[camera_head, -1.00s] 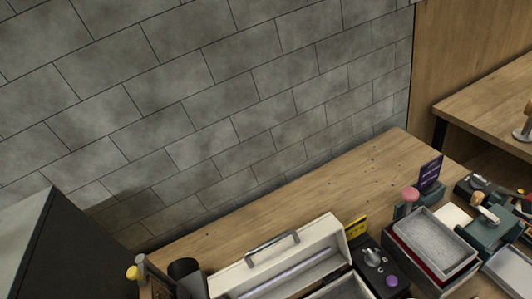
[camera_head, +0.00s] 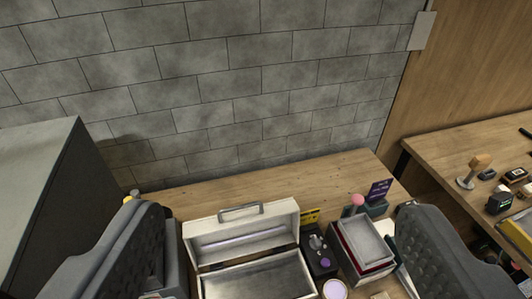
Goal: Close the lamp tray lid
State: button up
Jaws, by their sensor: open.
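The lamp tray (camera_head: 258,280) is a pale box on the wooden bench, low in the middle of the view. Its lid (camera_head: 243,233) stands raised at the back, with a grey handle (camera_head: 240,211) on its top edge and a pale lamp tube along its inside. The tray's front is cut off by the bottom of the picture. My gripper (camera_head: 272,245) is open, with one dark padded finger at the left and one at the right. The fingers appear on either side of the tray, apart from the lid. I see nothing held between them.
A dark control box (camera_head: 319,252) with knobs stands right of the tray, beside a yellow sign (camera_head: 310,216). Stacked grey and red trays (camera_head: 364,245) and a purple card (camera_head: 379,189) stand further right. A dark cabinet (camera_head: 70,200) is at the left. A brick wall closes off the back.

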aim_at(243, 231)
jog(key=z, duration=0.05)
jog(key=k, duration=1.15)
jog(key=u, duration=0.45)
jog(key=i, duration=1.6)
jog(key=z, duration=0.4)
